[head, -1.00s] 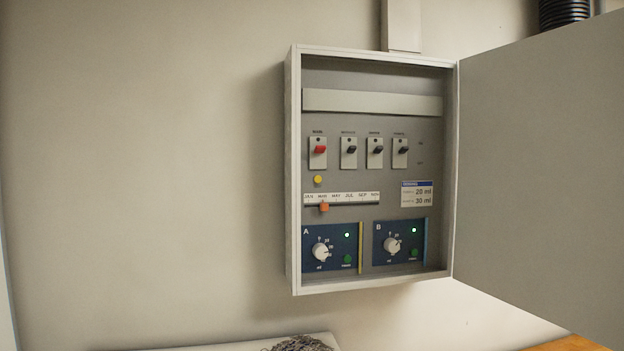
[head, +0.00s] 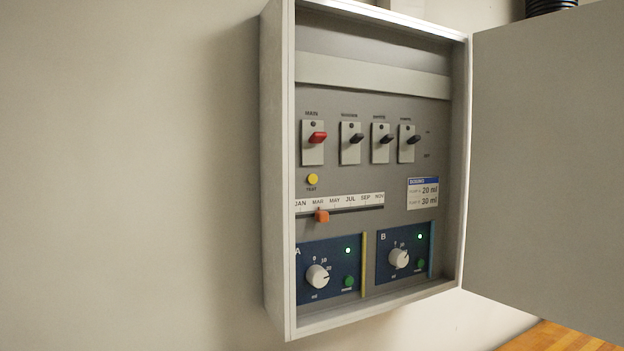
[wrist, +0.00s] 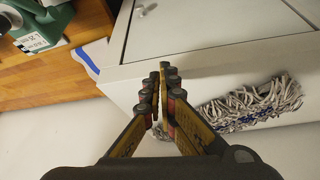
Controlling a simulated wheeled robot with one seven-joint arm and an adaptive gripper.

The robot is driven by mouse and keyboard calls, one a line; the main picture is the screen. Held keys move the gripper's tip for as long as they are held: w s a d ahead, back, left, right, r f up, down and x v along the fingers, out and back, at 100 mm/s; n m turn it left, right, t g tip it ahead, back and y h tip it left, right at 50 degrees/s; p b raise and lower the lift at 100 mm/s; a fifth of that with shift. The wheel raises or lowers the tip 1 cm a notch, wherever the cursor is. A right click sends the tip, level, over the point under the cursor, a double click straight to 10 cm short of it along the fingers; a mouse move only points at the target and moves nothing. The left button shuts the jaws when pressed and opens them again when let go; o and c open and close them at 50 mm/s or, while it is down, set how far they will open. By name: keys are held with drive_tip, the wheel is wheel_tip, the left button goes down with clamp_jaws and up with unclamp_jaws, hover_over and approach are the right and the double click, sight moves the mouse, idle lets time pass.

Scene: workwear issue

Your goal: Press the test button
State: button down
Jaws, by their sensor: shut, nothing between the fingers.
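The yellow test button (head: 313,180) is in the head view, on the grey panel inside the open wall cabinet (head: 278,180). It sits below the red-levered main switch (head: 317,138) and above the month slider strip. My gripper (wrist: 163,68) shows only in the wrist view; its fingers are together and hold nothing. It is not in the head view, and the button is not in the wrist view, so the distance between them cannot be told.
The cabinet door (head: 550,150) stands open to the right. An orange slider (head: 321,216) and dials (head: 318,277) lie below the button. The wrist view shows a mop head (wrist: 250,102), a white cabinet (wrist: 215,60) and a wooden surface (wrist: 60,75). The wall left of the cabinet is clear.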

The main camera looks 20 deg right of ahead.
sight(312, 179)
drive_tip(key=shift+s, duration=0.1)
drive_tip(key=shift+r, duration=0.1)
drive_tip(key=w+r+m+t+y+p, duration=0.1)
drive_tip(key=w+r+m+y+p, duration=0.2)
drive_tip(key=r, duration=1.3)
drive_tip(key=w+r+m+y+p, duration=0.3)
drive_tip(key=w+r+p, duration=0.7)
drive_tip(key=r, duration=0.6)
drive_tip(key=w+r+m+t+y+p, duration=0.1)
drive_tip(key=w+r+m+y+p, duration=0.3)
drive_tip(key=r, duration=1.2)
drive_tip(key=w+d+m+p, duration=0.1)
drive_tip(key=w+p, duration=0.2)
drive_tip(key=p, duration=0.3)
drive_tip(key=shift+w+t, duration=0.2)
drive_tip(key=shift+t, duration=0.1)
drive_tip(key=shift+w+p, duration=0.1)
drive_tip(key=shift+p, duration=0.2)
drive_tip(key=shift+w+a+p, duration=0.3)
drive_tip(key=shift+w+p, duration=0.15)
drive_tip(key=shift+w, duration=0.95)
drive_tip(key=shift+w+a+p, duration=0.3)
drive_tip(key=shift+w+p, duration=0.1)
drive_tip(key=shift+w, duration=1.05)
drive_tip(key=shift+w+a+p, duration=0.3)
drive_tip(key=shift+w+p, duration=0.15)
drive_tip(key=shift+w, duration=0.95)
drive_tip(key=shift+w, duration=0.1)
